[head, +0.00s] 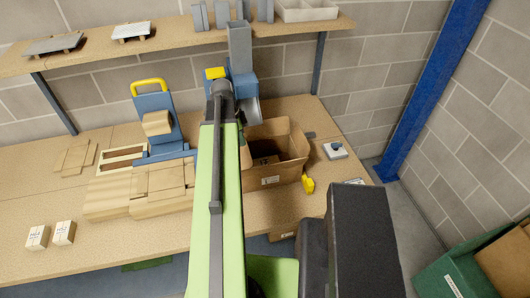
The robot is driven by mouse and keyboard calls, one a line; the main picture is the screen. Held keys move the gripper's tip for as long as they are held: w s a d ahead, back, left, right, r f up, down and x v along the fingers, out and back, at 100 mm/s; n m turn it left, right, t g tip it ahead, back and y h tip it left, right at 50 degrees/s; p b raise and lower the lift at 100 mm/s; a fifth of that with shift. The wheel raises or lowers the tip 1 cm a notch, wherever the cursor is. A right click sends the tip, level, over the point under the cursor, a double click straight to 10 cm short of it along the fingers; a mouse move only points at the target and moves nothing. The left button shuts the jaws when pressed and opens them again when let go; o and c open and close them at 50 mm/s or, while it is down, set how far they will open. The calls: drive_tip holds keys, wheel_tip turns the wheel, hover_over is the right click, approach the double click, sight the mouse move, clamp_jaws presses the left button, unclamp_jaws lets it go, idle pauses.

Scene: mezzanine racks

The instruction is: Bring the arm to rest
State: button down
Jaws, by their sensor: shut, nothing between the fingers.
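My arm (205,200), a long green link with a dark rod along it, reaches from the bottom of the head view over the workbench. It ends at a dark round joint (221,90) in front of a blue and grey machine with a yellow part. I cannot make out my gripper or its fingers; they do not show beyond that joint. The arm hides part of the bench and the left side of an open cardboard box (272,180).
The workbench (170,234) carries a blue stand with a yellow handle (148,84), wooden boards, two small white boxes, a yellow item (308,185) and a grey switch box (335,151). A shelf (168,44) runs above. A blue post (428,90) and green crate (455,274) are right.

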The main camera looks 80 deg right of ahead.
sight(245, 152)
drive_tip(key=shift+r, duration=0.65)
drive_tip(key=f+b, duration=0.4)
drive_tip(key=f, duration=0.1)
drive_tip(key=shift+s+d+b, duration=0.1)
drive_tip(key=shift+s+b, duration=0.15)
drive_tip(key=shift+b, duration=0.05)
idle(2.1)
drive_tip(key=shift+f+b, duration=0.45)
drive_tip(key=shift+b, duration=0.1)
drive_tip(key=shift+r, duration=0.1)
wheel_tip(245, 152, up, 5)
drive_tip(key=p, duration=0.5)
